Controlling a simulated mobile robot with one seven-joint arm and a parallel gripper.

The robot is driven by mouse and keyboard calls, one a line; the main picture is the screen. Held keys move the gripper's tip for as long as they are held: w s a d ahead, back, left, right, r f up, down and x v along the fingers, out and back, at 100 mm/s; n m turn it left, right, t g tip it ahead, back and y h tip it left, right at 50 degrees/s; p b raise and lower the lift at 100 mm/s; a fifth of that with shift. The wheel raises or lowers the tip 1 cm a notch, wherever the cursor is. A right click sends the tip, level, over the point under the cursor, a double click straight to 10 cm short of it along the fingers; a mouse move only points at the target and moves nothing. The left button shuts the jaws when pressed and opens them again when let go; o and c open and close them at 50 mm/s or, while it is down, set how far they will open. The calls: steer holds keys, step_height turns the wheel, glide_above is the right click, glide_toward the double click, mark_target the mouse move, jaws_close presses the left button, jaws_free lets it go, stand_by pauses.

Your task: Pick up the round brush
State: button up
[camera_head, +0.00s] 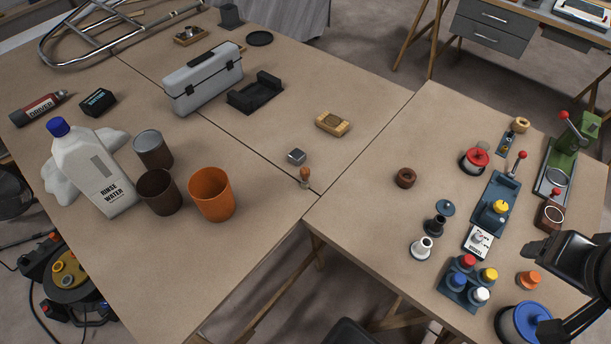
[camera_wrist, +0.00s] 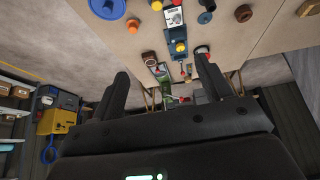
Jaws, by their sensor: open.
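A small upright item with a brown wooden knob and pale base, which looks like the round brush (camera_head: 305,178), stands near the front right corner of the left table (camera_head: 262,225). It is small in the head view, and I cannot make it out in the wrist view. My gripper (camera_wrist: 161,68) is open, with nothing between its two dark fingers. In the head view my gripper (camera_head: 548,250) is at the far right, over the right table (camera_head: 370,215), well away from the brush.
Near the brush are a small metal block (camera_head: 297,156) and a wooden block brush (camera_head: 332,123). An orange cup (camera_head: 211,194), a dark cup (camera_head: 159,192) and a white bottle (camera_head: 95,170) stand to the left.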

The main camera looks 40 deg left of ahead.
mark_target(305, 179)
steer(key=shift+c, duration=0.2)
stand_by(0.3)
steer(key=c, duration=0.4)
steer(key=shift+w, duration=0.1)
steer(key=shift+c, duration=0.2)
